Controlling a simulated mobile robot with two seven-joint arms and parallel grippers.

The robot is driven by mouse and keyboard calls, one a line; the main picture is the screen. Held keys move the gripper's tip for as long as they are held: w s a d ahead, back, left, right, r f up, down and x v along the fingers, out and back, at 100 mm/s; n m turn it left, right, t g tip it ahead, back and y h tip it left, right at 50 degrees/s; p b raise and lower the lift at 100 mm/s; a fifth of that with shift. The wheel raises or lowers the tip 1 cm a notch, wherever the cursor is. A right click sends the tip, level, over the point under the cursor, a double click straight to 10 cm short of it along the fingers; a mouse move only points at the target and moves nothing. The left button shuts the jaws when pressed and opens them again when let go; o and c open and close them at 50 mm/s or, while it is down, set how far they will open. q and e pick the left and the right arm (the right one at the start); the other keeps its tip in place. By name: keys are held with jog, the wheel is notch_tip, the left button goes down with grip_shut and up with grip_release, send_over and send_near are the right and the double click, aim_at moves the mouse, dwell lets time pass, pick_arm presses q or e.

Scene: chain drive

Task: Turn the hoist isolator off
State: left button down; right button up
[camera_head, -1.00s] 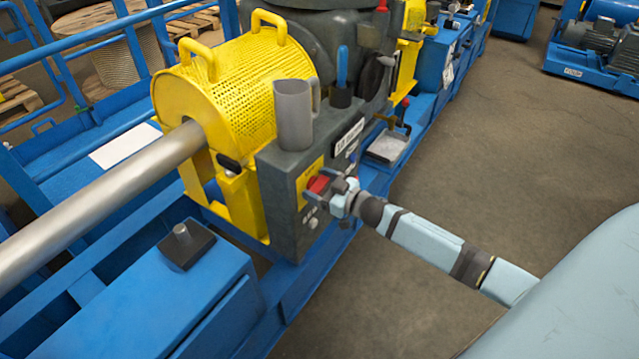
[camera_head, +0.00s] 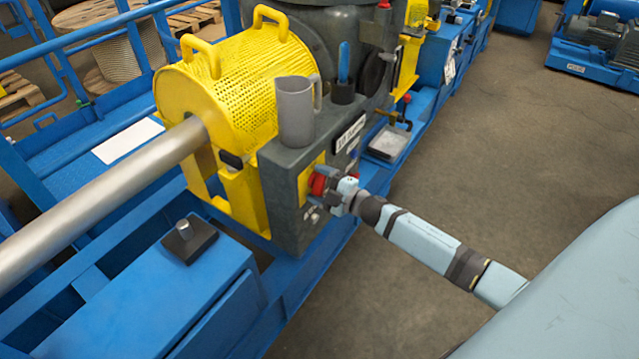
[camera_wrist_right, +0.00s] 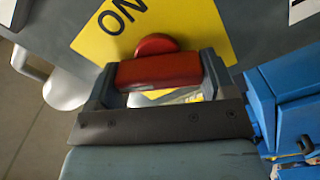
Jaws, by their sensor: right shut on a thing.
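The hoist isolator is a red rotary handle (camera_head: 317,184) on a yellow plate (camera_head: 304,180), on the front of a dark grey box (camera_head: 285,205). In the right wrist view the red handle (camera_wrist_right: 158,70) lies crosswise between the fingers of my right gripper (camera_wrist_right: 160,78), with its round red hub behind it. The word "ON" shows on the yellow plate (camera_wrist_right: 190,22) above left of the handle. My right gripper (camera_head: 328,190) is shut on the handle. In the head view the gripper partly hides it. My left gripper is not in view.
A grey mug (camera_head: 294,112) and a blue-handled tool (camera_head: 343,65) in a dark holder stand on top of the box. A yellow perforated guard (camera_head: 225,95) covers a steel shaft (camera_head: 100,200) at left. Open floor (camera_head: 480,150) lies to the right.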

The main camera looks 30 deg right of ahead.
jog(key=n, duration=0.3)
jog(key=shift+f+b, duration=0.2)
jog(key=shift+b, duration=0.15)
jog(key=shift+n, duration=0.9)
pick_arm(q)
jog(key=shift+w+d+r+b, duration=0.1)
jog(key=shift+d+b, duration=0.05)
jog(key=shift+b, duration=0.15)
pick_arm(e)
jog(key=shift+n, duration=0.3)
jog(key=o, duration=0.9)
jog(key=shift+s, duration=0.1)
pick_arm(q)
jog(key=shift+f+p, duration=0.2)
jog(key=shift+p, duration=0.15)
pick_arm(e)
jog(key=v, duration=1.3)
jog(key=shift+s+d, duration=0.15)
jog(key=shift+s, duration=0.2)
